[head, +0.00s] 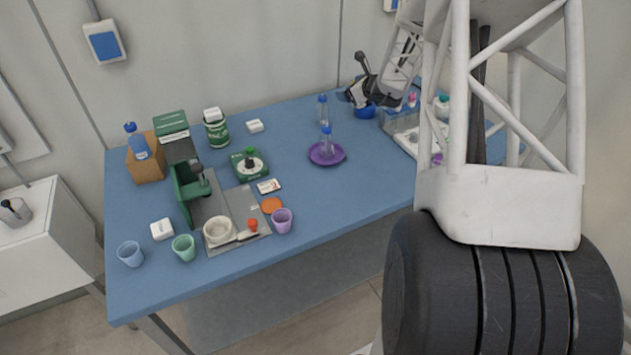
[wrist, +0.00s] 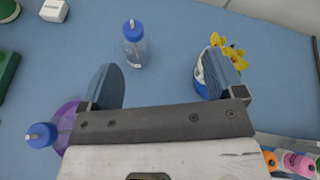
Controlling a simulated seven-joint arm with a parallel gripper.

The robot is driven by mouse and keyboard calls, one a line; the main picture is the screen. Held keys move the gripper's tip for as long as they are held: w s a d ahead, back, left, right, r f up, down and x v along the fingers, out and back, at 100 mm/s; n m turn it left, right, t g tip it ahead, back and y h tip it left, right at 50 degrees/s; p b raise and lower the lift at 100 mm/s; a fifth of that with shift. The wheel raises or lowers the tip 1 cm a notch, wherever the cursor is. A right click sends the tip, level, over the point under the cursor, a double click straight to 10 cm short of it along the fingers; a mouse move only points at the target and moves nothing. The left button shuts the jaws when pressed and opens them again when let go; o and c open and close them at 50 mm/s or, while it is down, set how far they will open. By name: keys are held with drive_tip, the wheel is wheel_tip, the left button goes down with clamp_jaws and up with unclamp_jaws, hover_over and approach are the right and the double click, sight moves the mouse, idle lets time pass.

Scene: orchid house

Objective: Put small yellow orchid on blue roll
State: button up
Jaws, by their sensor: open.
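A small yellow orchid (wrist: 232,53) shows in the wrist view at the upper right, partly behind my right finger. A white pot-like piece (wrist: 201,68) and a bright blue round piece (wrist: 202,86), likely the blue roll, show beside that finger. The blue piece also shows in the head view (head: 365,112) at the back of the table. I cannot tell whether the orchid rests on it or stands beside it. My gripper (wrist: 163,84) is open with nothing between its fingers. In the head view my gripper (head: 360,92) is over the back of the table, by the blue piece.
A clear bottle with a blue cap (wrist: 133,45) stands near my left finger. Another (head: 326,142) stands on a purple saucer (head: 314,158). A clear tray (head: 396,135) with small items is to the right. The table (head: 350,205) is clear in the front middle.

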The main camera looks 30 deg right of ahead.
drive_tip(key=s+a+r+n+g+y, duration=0.1)
drive_tip(key=s+a+r+n+g, duration=0.1)
drive_tip(key=s+a+r+n, duration=0.6)
drive_tip(key=s+a+r+n+g+y, duration=0.1)
drive_tip(key=s+a+n+g+y, duration=0.2)
drive_tip(key=a, duration=1)
drive_tip(key=s+a+r+n+g, duration=0.2)
drive_tip(key=s+a+r+n, duration=0.4)
drive_tip(key=a, duration=0.4)
drive_tip(key=s+a+n+g+h, duration=0.1)
drive_tip(key=s+n, duration=0.3)
drive_tip(key=s, duration=0.6)
drive_tip(key=s+a+n+g+h, duration=0.1)
drive_tip(key=s+a+n+h, duration=0.2)
drive_tip(key=s, duration=0.7)
drive_tip(key=s+a+f+n+g+h, duration=0.1)
drive_tip(key=s+a+n+h, duration=0.1)
drive_tip(key=s+n, duration=0.4)
drive_tip(key=s+a, duration=0.1)
drive_tip(key=s, duration=0.4)
drive_tip(key=shift+a+n, duration=0.15)
drive_tip(key=shift+n, duration=0.25)
drive_tip(key=shift+o, duration=0.3)
